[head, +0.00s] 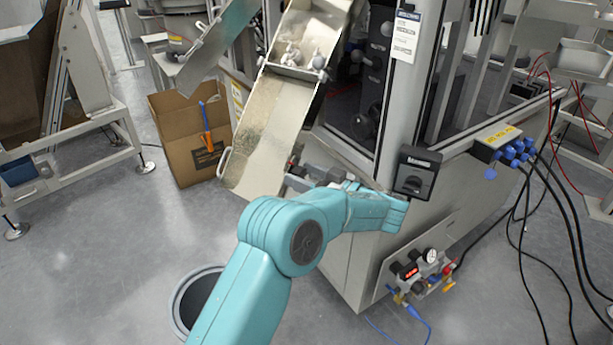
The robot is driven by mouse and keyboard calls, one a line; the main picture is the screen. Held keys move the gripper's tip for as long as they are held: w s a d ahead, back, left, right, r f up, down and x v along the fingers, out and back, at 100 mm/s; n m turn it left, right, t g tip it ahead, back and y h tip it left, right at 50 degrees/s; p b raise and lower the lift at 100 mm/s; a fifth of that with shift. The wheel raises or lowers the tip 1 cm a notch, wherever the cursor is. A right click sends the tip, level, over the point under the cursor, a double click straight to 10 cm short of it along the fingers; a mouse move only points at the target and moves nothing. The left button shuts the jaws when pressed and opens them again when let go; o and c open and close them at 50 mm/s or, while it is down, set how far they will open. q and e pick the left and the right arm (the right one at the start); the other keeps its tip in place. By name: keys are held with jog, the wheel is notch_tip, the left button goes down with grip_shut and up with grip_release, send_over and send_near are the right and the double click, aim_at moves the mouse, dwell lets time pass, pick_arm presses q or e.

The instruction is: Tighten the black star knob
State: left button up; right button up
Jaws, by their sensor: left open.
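My left gripper (294,179) is grey and reaches left from my teal arm. It is at the lower right edge of the sloping metal chute (255,135), in front of the machine cabinet. Its jaws are open and small in the picture. A small dark part with a bit of red (293,161) shows right by the fingertips. I cannot tell whether it is the black star knob, or whether the gripper touches it. No star-shaped knob is clear elsewhere. My right gripper is not in view.
A black rotary switch box (414,173) sits on the cabinet corner, close to my wrist. A cardboard box (188,150) stands left of the chute. A gauge panel (420,272) is low on the cabinet. Cables trail at right. The left floor is largely clear.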

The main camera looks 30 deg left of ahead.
pick_arm(q)
jog(key=shift+w, duration=0.1)
jog(key=c, duration=1.1)
jog(key=shift+o, duration=0.2)
